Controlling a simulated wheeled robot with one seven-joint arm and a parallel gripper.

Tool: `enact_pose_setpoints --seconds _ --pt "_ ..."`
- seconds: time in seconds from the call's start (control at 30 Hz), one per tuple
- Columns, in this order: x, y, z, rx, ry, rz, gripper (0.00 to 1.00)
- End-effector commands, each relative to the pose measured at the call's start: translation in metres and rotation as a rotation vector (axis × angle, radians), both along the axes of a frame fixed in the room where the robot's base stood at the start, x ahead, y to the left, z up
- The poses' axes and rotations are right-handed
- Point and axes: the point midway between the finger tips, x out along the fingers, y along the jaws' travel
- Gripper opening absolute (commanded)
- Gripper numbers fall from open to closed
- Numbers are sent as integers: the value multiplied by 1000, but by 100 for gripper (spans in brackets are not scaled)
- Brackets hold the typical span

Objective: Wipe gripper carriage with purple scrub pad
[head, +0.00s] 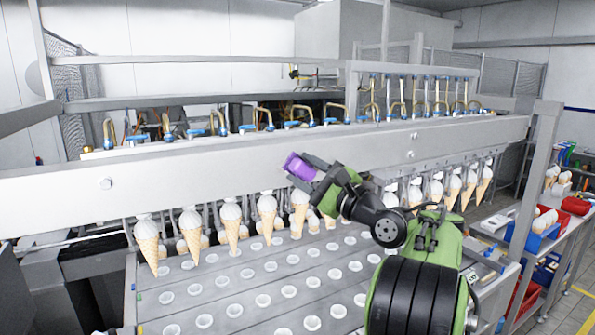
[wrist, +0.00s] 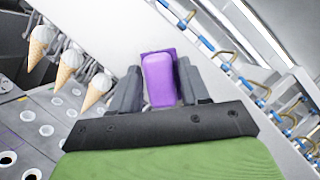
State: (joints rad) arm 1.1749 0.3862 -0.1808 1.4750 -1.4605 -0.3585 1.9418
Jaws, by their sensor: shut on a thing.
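The purple scrub pad (head: 299,166) is held between the fingers of my gripper (head: 310,170), in front of the gripper carriage (head: 230,160), a long pale metal beam across the machine. In the wrist view the pad (wrist: 160,80) sits between the two dark fingers of my gripper (wrist: 158,85), and its far end lies over the carriage face (wrist: 125,105). The pad looks close to or against the carriage; I cannot tell whether it touches. My gripper is shut on the pad.
Ice cream cones (head: 232,228) hang in a row under the carriage, close below my gripper. Plates with round holes (head: 262,300) lie beneath them. Blue and brass fittings (head: 220,125) run along the carriage top. A side table with bins (head: 545,225) stands at right.

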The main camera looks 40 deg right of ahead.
Motion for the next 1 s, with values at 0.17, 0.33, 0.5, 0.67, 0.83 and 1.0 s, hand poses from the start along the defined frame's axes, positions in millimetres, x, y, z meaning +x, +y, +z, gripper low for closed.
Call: enact_pose_setpoints --seconds 0.17,0.33,0.5,0.67,0.83,1.0 --pt "-4 -17 2 1 0 -3 21" --pt "-5 -23 2 1 0 -1 21" --pt "-9 -41 3 3 0 -2 21" --pt "-11 -52 3 1 0 -3 21" --pt "-13 -61 2 2 0 -3 21" --pt "-20 -78 1 -1 -1 -4 21"
